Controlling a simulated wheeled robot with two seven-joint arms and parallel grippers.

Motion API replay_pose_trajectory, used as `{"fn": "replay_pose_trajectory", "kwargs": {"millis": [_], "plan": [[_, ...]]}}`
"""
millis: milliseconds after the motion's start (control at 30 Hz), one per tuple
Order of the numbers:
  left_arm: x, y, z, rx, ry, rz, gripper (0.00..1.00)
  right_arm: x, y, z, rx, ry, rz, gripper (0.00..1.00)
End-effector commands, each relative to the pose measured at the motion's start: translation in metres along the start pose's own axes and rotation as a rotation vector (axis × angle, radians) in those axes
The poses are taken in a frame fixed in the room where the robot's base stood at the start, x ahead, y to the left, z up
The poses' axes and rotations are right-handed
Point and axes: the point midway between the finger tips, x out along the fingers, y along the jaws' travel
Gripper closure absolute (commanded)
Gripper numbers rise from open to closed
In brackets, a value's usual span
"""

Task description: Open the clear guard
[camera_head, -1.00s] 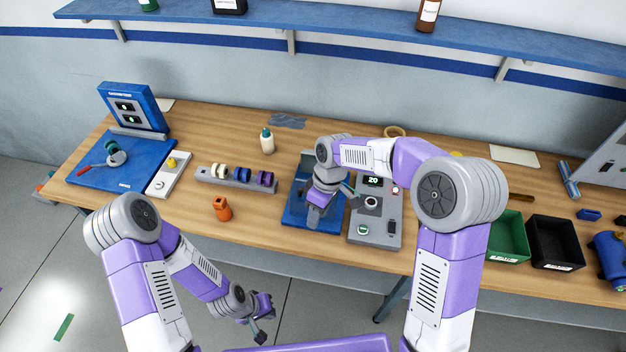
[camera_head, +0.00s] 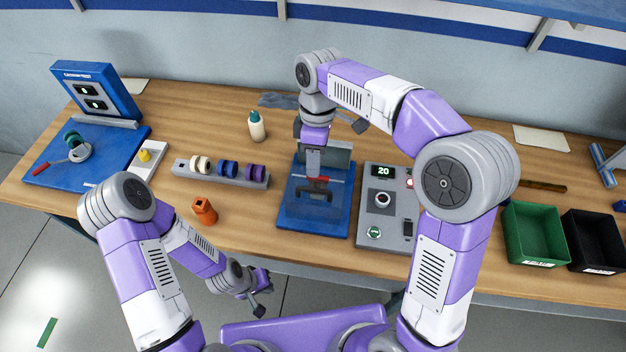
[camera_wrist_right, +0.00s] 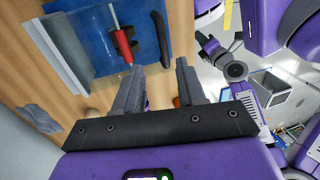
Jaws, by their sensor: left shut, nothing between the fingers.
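The fatigue tester's blue base (camera_head: 286,218) stands mid-bench. The clear guard (camera_head: 318,213) shows as a faint see-through sheet low over it. A red part lies behind the guard; it also shows in the right wrist view (camera_wrist_right: 124,45). A dark curved handle (camera_wrist_right: 161,38) lies just beyond my right gripper's fingertips, apart from them as far as I can tell. My right gripper (camera_wrist_right: 158,68) is open and empty; in the head view its arm covers the rear of the base. My left gripper (camera_head: 262,304) is shut and empty, low in front of the bench.
A grey control box (camera_head: 372,232) with a display reading 20 stands right of the base. A spool rack (camera_head: 187,170), orange item (camera_head: 204,211) and bottle (camera_head: 257,127) stand left. Green (camera_head: 511,236) and black (camera_head: 570,247) bins are at right.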

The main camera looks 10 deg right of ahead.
Motion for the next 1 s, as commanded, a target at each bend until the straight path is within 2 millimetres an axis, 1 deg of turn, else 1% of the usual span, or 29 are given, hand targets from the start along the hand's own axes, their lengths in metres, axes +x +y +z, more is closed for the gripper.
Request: {"fn": "replay_pose_trajectory", "kwargs": {"millis": [300, 400, 567, 833, 1000], "plan": [[0.009, -0.003, 0.000, 0.000, -0.001, 0.000, 1.00, 0.048, 0.000, 0.001, 0.001, -0.001, -0.002, 0.60], [0.011, -0.004, 0.000, 0.000, -0.001, 0.000, 1.00, 0.060, 0.000, 0.000, 0.002, -0.001, -0.001, 0.60], [0.012, -0.004, 0.000, 0.000, -0.001, 0.000, 1.00, 0.070, 0.000, 0.000, 0.001, 0.000, 0.000, 0.60], [0.012, -0.004, 0.000, 0.000, -0.001, 0.000, 1.00, 0.071, 0.000, 0.000, 0.001, 0.001, 0.000, 0.60], [0.012, -0.004, 0.000, 0.000, -0.001, 0.000, 1.00, 0.071, 0.000, 0.000, 0.001, 0.001, 0.000, 0.86]]}}
